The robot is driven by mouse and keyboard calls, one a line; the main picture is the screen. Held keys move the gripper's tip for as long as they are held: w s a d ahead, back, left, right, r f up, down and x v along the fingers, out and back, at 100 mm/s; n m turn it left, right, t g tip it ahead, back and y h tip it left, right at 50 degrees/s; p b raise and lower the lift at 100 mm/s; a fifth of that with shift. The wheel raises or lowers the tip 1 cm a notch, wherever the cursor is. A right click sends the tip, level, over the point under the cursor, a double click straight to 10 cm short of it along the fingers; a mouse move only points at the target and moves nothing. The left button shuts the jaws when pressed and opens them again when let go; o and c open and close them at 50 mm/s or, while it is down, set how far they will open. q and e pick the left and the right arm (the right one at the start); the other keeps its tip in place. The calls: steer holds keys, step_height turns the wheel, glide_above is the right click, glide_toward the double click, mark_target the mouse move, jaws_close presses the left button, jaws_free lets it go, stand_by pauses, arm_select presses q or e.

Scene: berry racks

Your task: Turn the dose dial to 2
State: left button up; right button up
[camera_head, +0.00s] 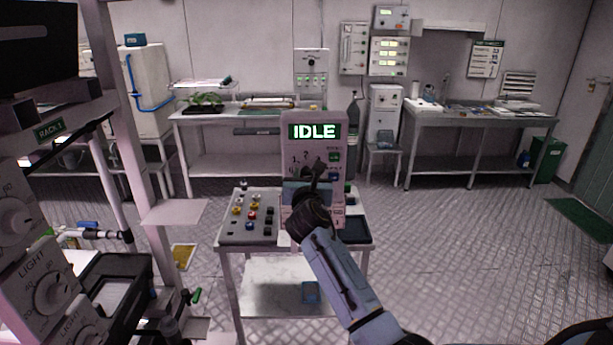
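A pale control box (289,135) stands upright on a small table in the middle of the head view. Its green display (314,131) reads IDLE. Below the display, a few printed dial marks (306,157) show, including what looks like a 1 and a 2. My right gripper (312,170) reaches up from the lower right and lies in front of the box's lower face, over the dial area. The gripper hides the dial knob, so its setting cannot be read. Whether the fingers touch or grip the knob is not clear. My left gripper does not show.
Coloured buttons or caps cover a grey panel (233,238) on the small table (230,251), left of the box. A rack (160,170) with LIGHT dials (52,293) stands close at the left. Benches (420,124) line the back wall. The floor (450,250) at right is clear.

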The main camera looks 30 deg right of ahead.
steer(key=c, duration=0.5)
steer(key=shift+c, duration=0.2)
steer(key=shift+m, duration=0.4)
steer(key=m, duration=0.7)
steer(key=shift+f+m, duration=0.1)
steer(key=shift+m, duration=0.2)
steer(key=m+b, duration=0.1)
steer(key=m, duration=0.4)
steer(key=m+b, duration=0.2)
steer(key=m, duration=0.4)
steer(key=shift+m, duration=0.3)
